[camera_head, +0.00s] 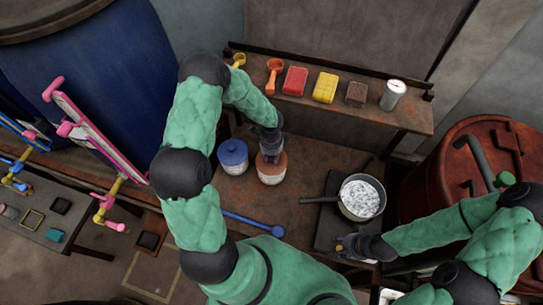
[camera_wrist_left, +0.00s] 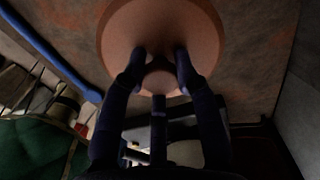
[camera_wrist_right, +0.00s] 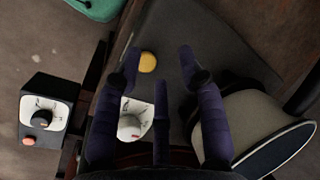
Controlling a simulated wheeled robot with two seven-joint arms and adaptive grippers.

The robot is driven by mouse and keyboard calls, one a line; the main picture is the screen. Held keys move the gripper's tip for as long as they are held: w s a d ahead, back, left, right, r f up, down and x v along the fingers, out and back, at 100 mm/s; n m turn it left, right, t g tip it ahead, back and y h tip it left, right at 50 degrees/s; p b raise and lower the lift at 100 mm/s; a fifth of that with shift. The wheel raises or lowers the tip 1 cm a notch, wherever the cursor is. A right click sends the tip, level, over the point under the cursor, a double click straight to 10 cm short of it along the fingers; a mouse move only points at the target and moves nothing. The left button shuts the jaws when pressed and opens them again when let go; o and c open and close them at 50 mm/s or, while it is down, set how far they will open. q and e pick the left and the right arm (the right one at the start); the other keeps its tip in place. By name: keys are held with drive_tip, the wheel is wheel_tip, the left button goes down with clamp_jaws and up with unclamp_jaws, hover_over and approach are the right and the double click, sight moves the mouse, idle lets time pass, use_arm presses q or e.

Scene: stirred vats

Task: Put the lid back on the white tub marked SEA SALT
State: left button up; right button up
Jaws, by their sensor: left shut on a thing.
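A white tub (camera_head: 272,181) stands on the bench with a terracotta lid (camera_head: 278,168) at its top; its marking is too small to read. My left gripper (camera_head: 271,153) is above this tub, shut on the lid's knob. The left wrist view shows the two fingers (camera_wrist_left: 160,62) on either side of the knob, with the round lid (camera_wrist_left: 125,25) beyond. The lid hides the tub there, so I cannot tell whether it is seated or just above the rim. My right gripper (camera_head: 352,245) is by the hot plate; its fingers are apart and empty in the right wrist view (camera_wrist_right: 160,62).
A second white tub with a blue lid (camera_head: 233,152) stands just left. A blue rod (camera_head: 253,222) lies in front. A pan (camera_head: 361,199) of white contents sits on a dark hot plate (camera_head: 327,232). A shelf (camera_head: 415,116) behind carries scoops, coloured blocks and a can (camera_head: 393,95).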

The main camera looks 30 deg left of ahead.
use_arm(q)
drive_tip(key=o, duration=1.1)
drive_tip(key=o, duration=0.5)
drive_tip(key=shift+r+p, duration=2.7)
drive_tip(key=shift+r, duration=0.85)
use_arm(e)
wheel_tip(320, 180, up, 5)
drive_tip(key=shift+r, duration=0.15)
